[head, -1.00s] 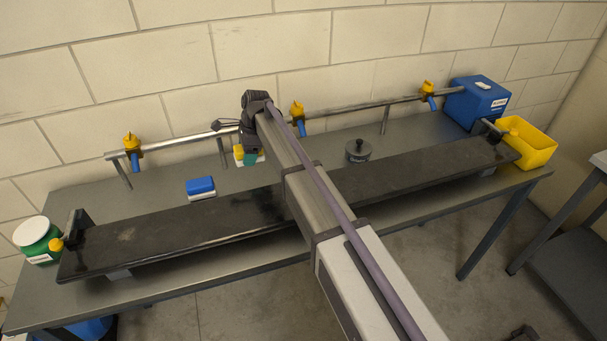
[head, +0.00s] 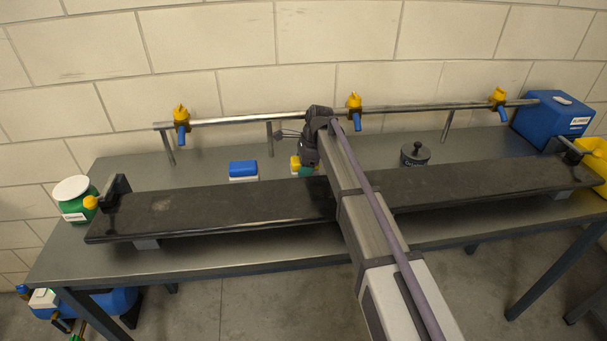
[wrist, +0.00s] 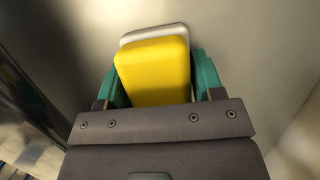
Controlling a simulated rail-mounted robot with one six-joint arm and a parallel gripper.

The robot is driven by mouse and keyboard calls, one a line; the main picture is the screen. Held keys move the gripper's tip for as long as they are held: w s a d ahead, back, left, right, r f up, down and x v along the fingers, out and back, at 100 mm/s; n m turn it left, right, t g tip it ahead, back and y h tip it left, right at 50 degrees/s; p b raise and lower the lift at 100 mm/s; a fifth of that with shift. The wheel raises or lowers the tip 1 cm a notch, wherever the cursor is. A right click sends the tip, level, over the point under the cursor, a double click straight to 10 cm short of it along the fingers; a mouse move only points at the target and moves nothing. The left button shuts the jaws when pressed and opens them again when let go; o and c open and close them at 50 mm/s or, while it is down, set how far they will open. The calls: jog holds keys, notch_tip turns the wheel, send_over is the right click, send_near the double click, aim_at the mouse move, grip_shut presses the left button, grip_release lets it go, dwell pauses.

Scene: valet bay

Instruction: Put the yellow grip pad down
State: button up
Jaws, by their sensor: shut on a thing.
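The yellow grip pad (wrist: 155,70) is between the green fingers of my gripper (wrist: 160,85) in the wrist view. It has a yellow top and a pale layer that shows along its far edge. In the head view my gripper (head: 305,168) is low over the grey bench (head: 215,160), behind the dark plank. A small part of the yellow pad (head: 295,162) shows there, and my arm hides the rest. I cannot tell whether the pad touches the bench.
A blue and white pad (head: 243,170) lies left of my gripper. A dark lidded pot (head: 415,155) stands to the right. The long dark plank (head: 220,208) crosses in front. A rail (head: 235,119) with yellow and blue taps runs behind. Bench between is bare.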

jog(key=shift+r, duration=0.2)
jog(key=shift+f, duration=0.3)
jog(key=o, duration=0.9)
jog(key=shift+r, duration=0.1)
jog(key=p+v, duration=1.2)
jog(key=shift+a+r, duration=0.1)
jog(key=shift+r, duration=0.25)
jog(key=shift+f, duration=0.15)
